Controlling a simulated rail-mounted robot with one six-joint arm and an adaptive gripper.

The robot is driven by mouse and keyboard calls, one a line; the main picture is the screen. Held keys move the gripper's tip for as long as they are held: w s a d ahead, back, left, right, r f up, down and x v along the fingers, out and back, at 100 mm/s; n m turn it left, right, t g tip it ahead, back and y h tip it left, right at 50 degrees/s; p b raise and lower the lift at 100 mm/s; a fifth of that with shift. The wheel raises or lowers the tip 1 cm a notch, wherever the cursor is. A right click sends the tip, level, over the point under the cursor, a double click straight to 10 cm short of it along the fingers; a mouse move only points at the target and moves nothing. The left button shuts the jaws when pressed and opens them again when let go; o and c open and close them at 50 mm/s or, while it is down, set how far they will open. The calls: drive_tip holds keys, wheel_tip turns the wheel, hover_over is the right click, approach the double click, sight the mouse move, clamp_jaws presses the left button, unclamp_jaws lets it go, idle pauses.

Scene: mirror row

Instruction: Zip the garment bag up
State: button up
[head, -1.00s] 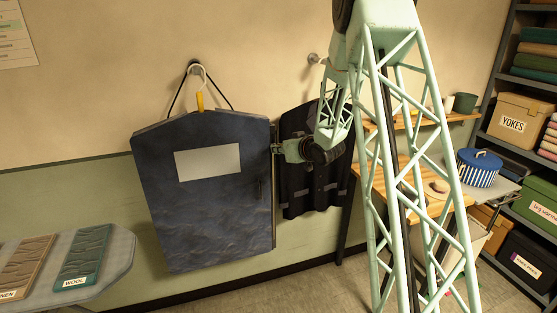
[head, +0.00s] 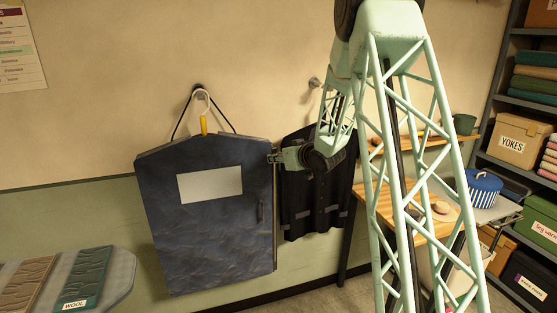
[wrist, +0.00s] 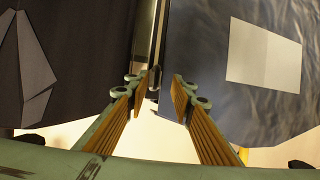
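My gripper (head: 272,157) is at the bag's upper right edge. In the wrist view my gripper (wrist: 160,95) is open, its ribbed fingers either side of a narrow dark part (wrist: 154,80) by the bag's side strip. Neither finger clearly touches it. The bag also fills that view's right (wrist: 200,60).
A dark garment with grey bands (head: 312,205) hangs close to the right of the bag. An ironing-board-like surface (head: 118,275) with fabric samples stands at lower left. A wooden bench (head: 380,205) and shelves with boxes (head: 520,138) are at right.

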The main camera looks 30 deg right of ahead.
drive_tip(key=shift+d+f, duration=0.1)
drive_tip(key=shift+d, duration=0.15)
idle(0.6)
drive_tip(key=shift+s, duration=0.2)
drive_tip(key=v, duration=1.1)
drive_tip(key=shift+s+r, duration=0.25)
idle(0.3)
drive_tip(key=shift+a+r, duration=0.1)
